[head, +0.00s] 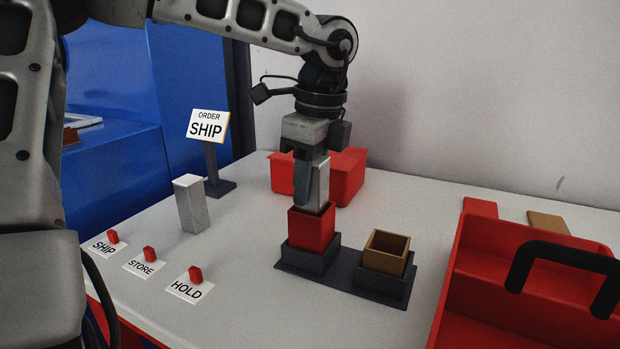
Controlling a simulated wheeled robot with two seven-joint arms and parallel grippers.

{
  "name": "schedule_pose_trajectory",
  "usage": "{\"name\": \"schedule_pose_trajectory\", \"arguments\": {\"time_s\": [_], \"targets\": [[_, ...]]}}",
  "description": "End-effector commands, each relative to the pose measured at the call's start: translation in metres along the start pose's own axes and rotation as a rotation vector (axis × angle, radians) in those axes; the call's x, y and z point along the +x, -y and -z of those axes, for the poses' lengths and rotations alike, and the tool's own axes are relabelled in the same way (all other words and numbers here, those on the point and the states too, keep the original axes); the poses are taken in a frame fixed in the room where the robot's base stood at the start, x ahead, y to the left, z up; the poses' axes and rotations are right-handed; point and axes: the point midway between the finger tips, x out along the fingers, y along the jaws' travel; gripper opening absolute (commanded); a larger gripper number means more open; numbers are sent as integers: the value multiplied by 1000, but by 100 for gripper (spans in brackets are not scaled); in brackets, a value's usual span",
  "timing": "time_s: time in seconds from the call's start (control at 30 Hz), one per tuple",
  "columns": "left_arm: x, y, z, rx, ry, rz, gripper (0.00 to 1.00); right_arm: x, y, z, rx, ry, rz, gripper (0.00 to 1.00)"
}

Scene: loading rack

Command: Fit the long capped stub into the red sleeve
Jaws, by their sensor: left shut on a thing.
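My left gripper (313,200) points down over the red sleeve (312,230) and is shut on a pale grey stub (323,182). The stub's upper part is largely hidden by the gripper, so I cannot see its cap. Its lower end is at the sleeve's open top; how deep it sits inside I cannot tell. The red sleeve stands upright in the left socket of a dark base (335,273). A second grey stub (191,207), square with a slightly wider cap, stands upright on the table at the left. My right gripper is not in view.
A tan sleeve (386,252) stands empty in the base's right socket. A red tray with a black handle (495,285) is at the right. Red bins (348,177) are behind my gripper. An order sign reads SHIP (207,127). SHIP, STORE and HOLD labels (145,266) line the front left.

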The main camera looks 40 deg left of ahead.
Motion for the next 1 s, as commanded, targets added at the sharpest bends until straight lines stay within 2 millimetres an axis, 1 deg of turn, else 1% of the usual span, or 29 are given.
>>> {"name": "schedule_pose_trajectory", "arguments": {"time_s": [0.03, 0.2, 0.57, 0.6, 0.67, 0.7, 1.0], "targets": [[5, 0, 1, 0, 0, 1, 12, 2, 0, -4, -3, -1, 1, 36], [10, 0, 1, 0, 0, 2, 12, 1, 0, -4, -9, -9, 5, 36], [11, 0, 1, 0, 0, 2, 12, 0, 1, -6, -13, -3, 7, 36], [11, 0, 1, 0, 0, 2, 42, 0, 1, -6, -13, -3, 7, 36], [11, 0, 1, 0, 0, 1, 59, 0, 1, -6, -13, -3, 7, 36], [11, 0, 1, 0, 0, 1, 62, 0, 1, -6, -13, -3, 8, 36], [9, 0, 1, -1, 0, 1, 62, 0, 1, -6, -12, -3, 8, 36]]}}
